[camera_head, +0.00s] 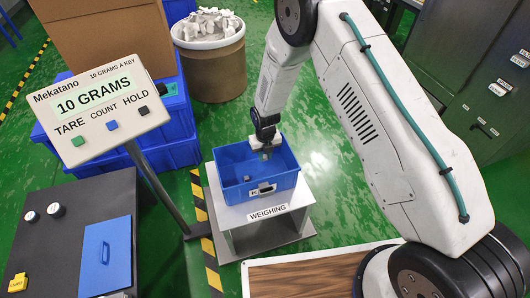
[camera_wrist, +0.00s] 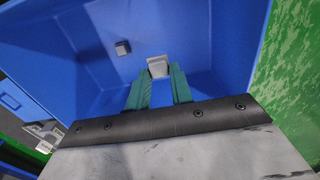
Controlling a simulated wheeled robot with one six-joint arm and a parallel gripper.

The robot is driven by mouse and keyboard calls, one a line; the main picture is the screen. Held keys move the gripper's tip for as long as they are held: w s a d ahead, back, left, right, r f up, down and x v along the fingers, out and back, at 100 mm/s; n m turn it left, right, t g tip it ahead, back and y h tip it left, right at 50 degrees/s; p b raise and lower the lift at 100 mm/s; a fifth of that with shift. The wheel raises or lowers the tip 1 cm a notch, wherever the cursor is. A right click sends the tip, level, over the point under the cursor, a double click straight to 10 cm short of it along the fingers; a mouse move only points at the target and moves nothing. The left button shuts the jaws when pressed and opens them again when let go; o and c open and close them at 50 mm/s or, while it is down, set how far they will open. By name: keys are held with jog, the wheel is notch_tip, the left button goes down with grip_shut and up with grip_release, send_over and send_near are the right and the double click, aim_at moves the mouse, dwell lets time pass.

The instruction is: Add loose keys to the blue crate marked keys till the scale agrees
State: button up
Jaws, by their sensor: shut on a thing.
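The blue crate (camera_head: 230,190) sits on the weighing stand, with a small front label I cannot read fully. My gripper (camera_head: 265,153) reaches down into the crate near its back right. In the wrist view my gripper's teal fingers (camera_wrist: 158,84) are shut on a pale key (camera_wrist: 158,67), inside the crate walls (camera_wrist: 215,45). One grey key (camera_wrist: 123,47) lies apart on the crate floor, to the left. The scale display (camera_head: 99,98) reads 10 GRAMS, with "10 GRAMS A KEY" above it. A brown drum (camera_head: 212,75) at the back holds many loose pale keys (camera_head: 207,24).
The white weighing stand (camera_head: 268,213) bears the crate. The display's post (camera_head: 160,190) rises left of it. Blue bins (camera_head: 165,150) and a cardboard box (camera_head: 110,35) stand at back left. A dark bench (camera_head: 40,220) is at front left, a wood-topped surface (camera_head: 300,280) in front.

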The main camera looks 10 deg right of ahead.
send_over(265, 176)
jog(key=shift+f, duration=3.25)
jog(key=shift+f, duration=2.5)
jog(key=o, duration=1)
jog(key=shift+o, duration=0.2)
jog(key=shift+r, duration=0.15)
